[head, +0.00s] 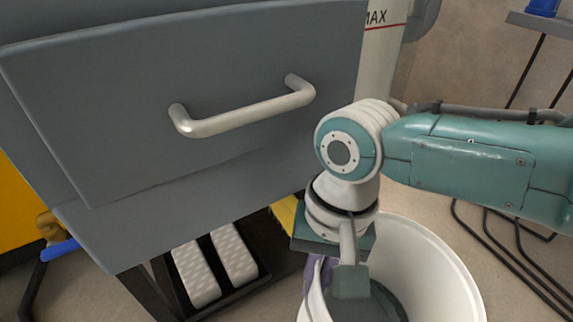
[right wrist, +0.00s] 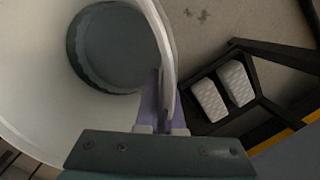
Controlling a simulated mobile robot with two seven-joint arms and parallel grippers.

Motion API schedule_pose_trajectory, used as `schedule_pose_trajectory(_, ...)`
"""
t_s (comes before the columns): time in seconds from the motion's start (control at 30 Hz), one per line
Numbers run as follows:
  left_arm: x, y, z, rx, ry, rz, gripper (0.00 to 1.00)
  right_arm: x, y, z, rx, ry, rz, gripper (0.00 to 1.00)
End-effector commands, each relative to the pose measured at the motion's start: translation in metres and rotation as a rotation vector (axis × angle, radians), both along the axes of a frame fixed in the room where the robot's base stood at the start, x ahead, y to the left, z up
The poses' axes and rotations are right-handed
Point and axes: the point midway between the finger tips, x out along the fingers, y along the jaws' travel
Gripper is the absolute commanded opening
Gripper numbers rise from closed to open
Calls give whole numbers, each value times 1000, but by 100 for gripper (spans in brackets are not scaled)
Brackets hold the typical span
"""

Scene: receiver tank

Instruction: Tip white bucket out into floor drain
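The white bucket (head: 440,262) stands open at the bottom right of the head view, partly hidden by my right gripper. The right wrist view shows its round mouth and pale inner wall (right wrist: 32,95), with a dark grey round surface (right wrist: 120,50) at the bottom. My right gripper (head: 318,275) points down at the bucket's left rim. In the right wrist view its purple fingers (right wrist: 160,108) lie on both sides of the rim and appear closed on it. I cannot tell whether the bucket touches the floor. My left gripper and the floor drain are not in view.
A grey cabinet front with a metal handle (head: 245,112) fills the left, close to my right arm. Two white textured pads (head: 216,265) sit in a black frame below it. A blue-handled valve (head: 58,250) is at far left. Black cables (head: 500,250) lie on the right floor.

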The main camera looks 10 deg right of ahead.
Motion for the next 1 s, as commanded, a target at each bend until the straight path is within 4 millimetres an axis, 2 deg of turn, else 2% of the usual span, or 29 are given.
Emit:
schedule_pose_trajectory(0.5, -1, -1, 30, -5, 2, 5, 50, 0, -4, 39, 183, -67, -1, 0)
schedule_pose_trajectory(1.0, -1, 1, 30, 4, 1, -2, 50, -1, -9, 73, 387, -140, -3, 0)
